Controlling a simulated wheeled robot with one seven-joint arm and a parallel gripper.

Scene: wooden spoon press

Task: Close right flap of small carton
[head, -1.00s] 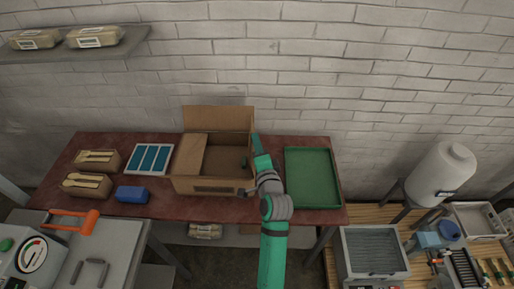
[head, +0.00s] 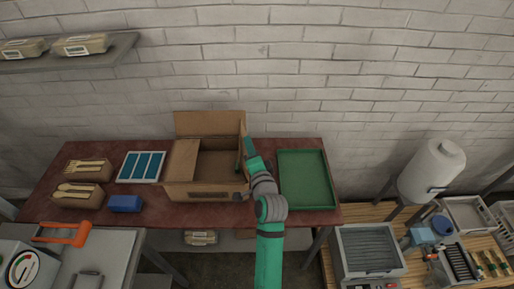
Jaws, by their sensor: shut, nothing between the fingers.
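The small brown carton (head: 207,193) stands on the dark red table with its open top up. Its back flap (head: 209,123) stands upright. Its left flap (head: 182,161) lies folded inward over the left part of the opening. The rest of the opening shows the carton's inside. My gripper (head: 239,168) is at the carton's right side, mostly hidden by my arm and small in view. It is shut and holds nothing. I cannot tell whether it touches the carton.
A green tray (head: 305,204) lies close to the right of my arm. Left of the carton are a white frame with blue panels (head: 141,166), a blue block (head: 125,203) and two brown boxes with wooden utensils (head: 87,170). A brick wall stands behind the table.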

